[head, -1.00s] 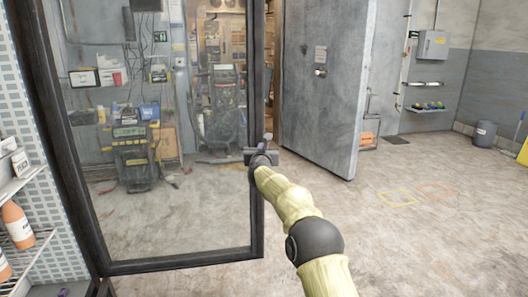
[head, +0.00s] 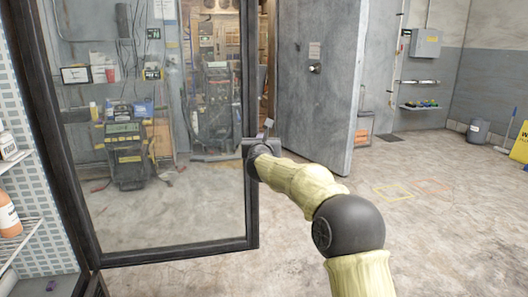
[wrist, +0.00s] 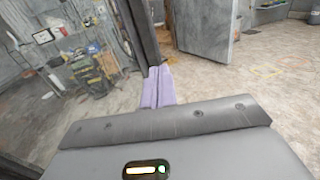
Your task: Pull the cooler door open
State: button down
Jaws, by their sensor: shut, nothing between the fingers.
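The cooler door (head: 250,190) is a glass panel in a dark frame. It fills the left half of the head view and stands swung open, with shelves showing to its left. My gripper (head: 268,128) is at the door's right frame edge. In the wrist view, my gripper (wrist: 157,88) shows two pale purple fingers closed together, with nothing between them. The fingertips lie beside the dark door frame (wrist: 143,35); I cannot tell whether they touch it. No handle is clearly visible.
Shelves with bottles (head: 8,215) are at the far left. A large grey metal door (head: 318,90) stands ajar behind my gripper. A yellow sign (head: 520,143) is at the right edge. The concrete floor (head: 430,240) at right is open.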

jog(key=s+d+f+n+g+h+p, duration=0.1)
jog(key=s+d+f+n+g, duration=0.4)
jog(key=s+d+f+n, duration=0.75)
jog(key=s+d+f+n+g+p, duration=0.1)
jog(key=s+d+f+n+g, duration=0.3)
jog(key=s+n, duration=0.95)
jog(key=s+d+f+n+g+h+p, duration=0.1)
jog(key=s+d+f+n+g, duration=0.65)
jog(key=s, duration=1.15)
notch_tip(320, 180, up, 35)
jog(key=a+n+t+p, duration=0.1)
jog(key=p, duration=3.6)
jog(key=shift+s+r+p, duration=0.2)
jog(key=shift+s+p, duration=0.15)
jog(key=shift+s, duration=0.05)
jog(key=shift+n, duration=0.25)
